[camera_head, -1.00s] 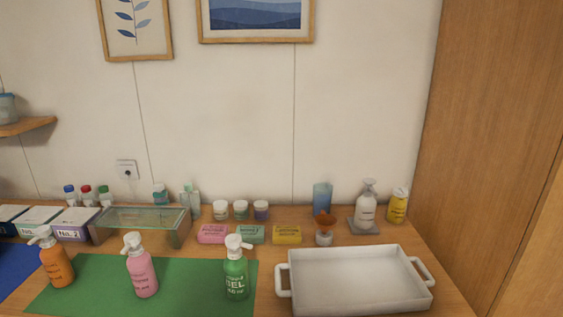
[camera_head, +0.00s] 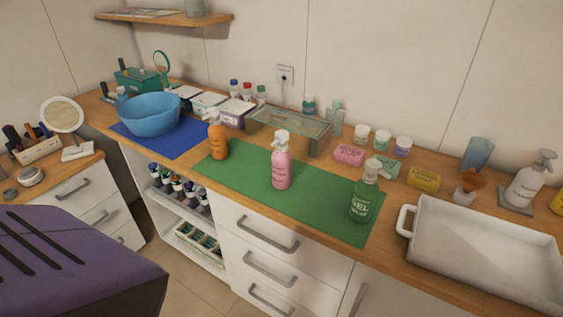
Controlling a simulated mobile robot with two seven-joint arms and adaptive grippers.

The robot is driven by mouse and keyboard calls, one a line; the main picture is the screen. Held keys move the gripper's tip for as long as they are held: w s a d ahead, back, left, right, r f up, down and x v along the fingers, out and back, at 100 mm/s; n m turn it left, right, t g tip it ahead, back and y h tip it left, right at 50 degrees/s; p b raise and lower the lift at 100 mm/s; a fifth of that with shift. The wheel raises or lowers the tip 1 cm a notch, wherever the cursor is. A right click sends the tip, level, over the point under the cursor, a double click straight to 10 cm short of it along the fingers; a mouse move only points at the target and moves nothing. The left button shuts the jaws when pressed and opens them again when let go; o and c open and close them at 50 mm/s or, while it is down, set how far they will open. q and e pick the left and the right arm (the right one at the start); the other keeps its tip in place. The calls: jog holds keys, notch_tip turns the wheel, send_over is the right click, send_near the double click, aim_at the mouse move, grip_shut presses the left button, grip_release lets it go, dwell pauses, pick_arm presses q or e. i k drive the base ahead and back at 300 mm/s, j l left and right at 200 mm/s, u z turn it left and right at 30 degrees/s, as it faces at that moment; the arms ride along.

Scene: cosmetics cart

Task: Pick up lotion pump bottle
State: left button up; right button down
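Several pump bottles stand upright on the wooden counter. A pink pump bottle (camera_head: 281,163) stands on the green mat (camera_head: 314,201), near its middle. A green pump bottle (camera_head: 363,196) with "GEL" on its label is at the mat's right end. An orange pump bottle (camera_head: 218,141) is near the mat's left end. A white pump bottle (camera_head: 524,188) stands on a grey coaster at the far right. The labels other than "GEL" are too small to read, so I cannot tell which one is the lotion. Neither gripper is in view.
A white tray (camera_head: 481,243) with handles lies right of the green bottle. A glass-topped case (camera_head: 290,128) and small soap boxes (camera_head: 349,154) stand behind the mat. A blue bowl (camera_head: 149,109) sits on a blue mat. White drawers (camera_head: 270,243) are below the counter.

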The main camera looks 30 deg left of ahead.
aim_at(282, 157)
jog(key=i+j, duration=0.1)
jog(key=j, duration=0.55)
jog(key=i+j, duration=0.1)
jog(key=j, duration=0.55)
jog(key=i+j, duration=0.1)
jog(key=j, duration=0.5)
